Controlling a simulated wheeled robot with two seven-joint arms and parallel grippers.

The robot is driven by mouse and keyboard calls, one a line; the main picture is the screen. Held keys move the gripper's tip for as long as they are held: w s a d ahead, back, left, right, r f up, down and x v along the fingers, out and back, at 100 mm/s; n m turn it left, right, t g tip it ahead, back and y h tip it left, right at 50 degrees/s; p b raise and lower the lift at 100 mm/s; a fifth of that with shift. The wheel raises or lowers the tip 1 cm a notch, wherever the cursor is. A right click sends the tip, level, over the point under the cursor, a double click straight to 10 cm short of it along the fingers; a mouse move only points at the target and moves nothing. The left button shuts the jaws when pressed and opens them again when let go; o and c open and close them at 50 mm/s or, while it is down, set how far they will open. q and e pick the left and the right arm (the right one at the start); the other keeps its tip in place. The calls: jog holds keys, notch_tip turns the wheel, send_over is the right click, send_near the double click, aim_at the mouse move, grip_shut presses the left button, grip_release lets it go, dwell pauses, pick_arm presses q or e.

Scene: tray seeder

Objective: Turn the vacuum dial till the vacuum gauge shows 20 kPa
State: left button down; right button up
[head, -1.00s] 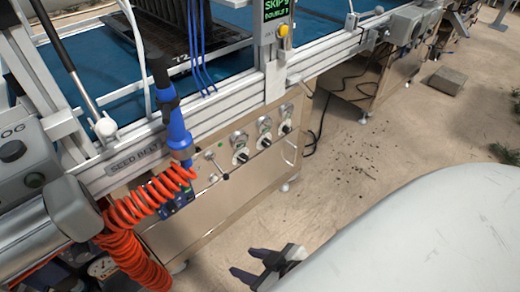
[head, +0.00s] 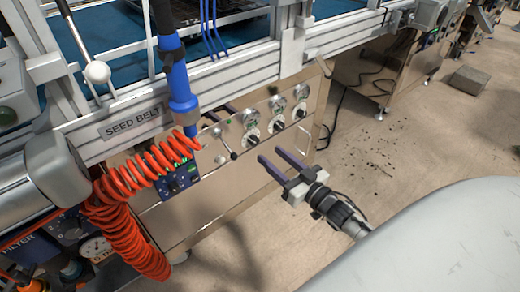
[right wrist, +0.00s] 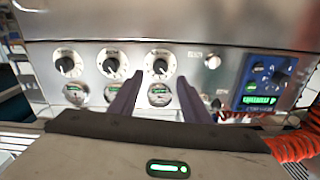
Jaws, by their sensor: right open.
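The steel panel carries three black dials on white scales, each paired with a round gauge. In the head view the dials are left (head: 252,140), middle (head: 278,125) and right (head: 301,112). Their gauges are left (head: 250,119), middle (head: 277,104) and right (head: 301,91). Labels and readings are too small to tell which is the vacuum pair. My right gripper (head: 271,154) is open and empty, in front of the panel below the dials. In the right wrist view, its fingers (right wrist: 159,80) appear either side of the rightmost dial (right wrist: 160,66), apparently not touching. My left gripper is out of view.
A blue control box (head: 176,183) and a coiled orange hose (head: 130,205) are farther left. A blue-handled tool (head: 180,90) hangs above.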

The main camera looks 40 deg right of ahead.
aim_at(256, 143)
jog(key=w+b, duration=0.1)
jog(key=w, duration=0.4)
jog(key=shift+w+a+f+b, duration=0.1)
jog(key=shift+w+a+b, duration=0.1)
jog(key=shift+w+b, duration=0.15)
jog(key=shift+w, duration=0.5)
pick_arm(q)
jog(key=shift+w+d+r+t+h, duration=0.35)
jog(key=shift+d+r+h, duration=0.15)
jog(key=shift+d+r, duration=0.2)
pick_arm(e)
jog(key=c, duration=1)
